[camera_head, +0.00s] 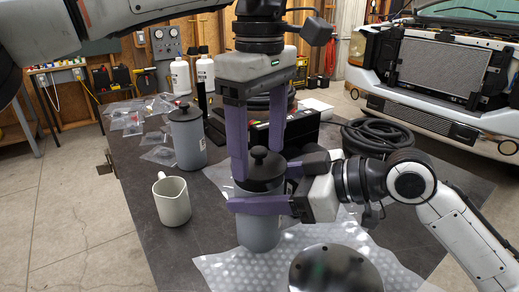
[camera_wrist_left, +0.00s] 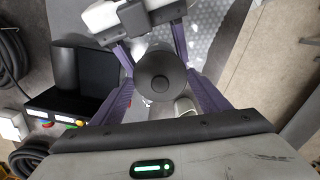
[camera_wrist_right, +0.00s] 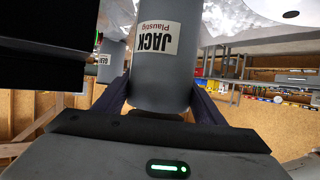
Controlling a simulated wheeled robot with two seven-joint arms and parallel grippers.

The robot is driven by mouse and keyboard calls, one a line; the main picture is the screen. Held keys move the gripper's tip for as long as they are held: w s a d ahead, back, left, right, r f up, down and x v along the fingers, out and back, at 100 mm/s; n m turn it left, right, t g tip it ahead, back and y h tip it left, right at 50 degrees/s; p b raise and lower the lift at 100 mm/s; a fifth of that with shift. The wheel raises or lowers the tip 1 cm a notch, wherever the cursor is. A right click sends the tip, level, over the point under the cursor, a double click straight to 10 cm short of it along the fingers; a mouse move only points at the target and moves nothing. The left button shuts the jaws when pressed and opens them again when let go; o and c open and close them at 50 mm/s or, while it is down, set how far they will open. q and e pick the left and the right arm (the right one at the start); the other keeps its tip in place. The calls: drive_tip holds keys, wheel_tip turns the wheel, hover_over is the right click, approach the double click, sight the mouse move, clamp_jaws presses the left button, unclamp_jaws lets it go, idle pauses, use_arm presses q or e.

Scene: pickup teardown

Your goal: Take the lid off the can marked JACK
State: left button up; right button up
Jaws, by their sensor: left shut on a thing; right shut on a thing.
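The grey can marked JACK (camera_head: 258,232) stands upright at the front of the table. Its label shows upside down in the right wrist view (camera_wrist_right: 157,38). Its black knobbed lid (camera_head: 260,172) is at the can's top; the left wrist view shows the lid from above (camera_wrist_left: 160,76). My left gripper (camera_head: 257,165) points down from above and is shut on the lid. My right gripper (camera_head: 262,196) comes in from the right and is shut on the can's upper body. Its finger hides the seam, so I cannot tell whether the lid is seated.
A second grey can with a black lid (camera_head: 188,140) stands behind left, and a cream mug (camera_head: 172,201) stands left. Bubble wrap (camera_head: 222,271) lies around the can. A dark round object (camera_head: 335,270) is at the front edge. A coiled black hose (camera_head: 380,137) lies right.

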sight(259, 149)
use_arm(q)
drive_tip(key=shift+r, duration=0.15)
drive_tip(key=shift+r, duration=1.9)
use_arm(e)
drive_tip(key=o, duration=1.6)
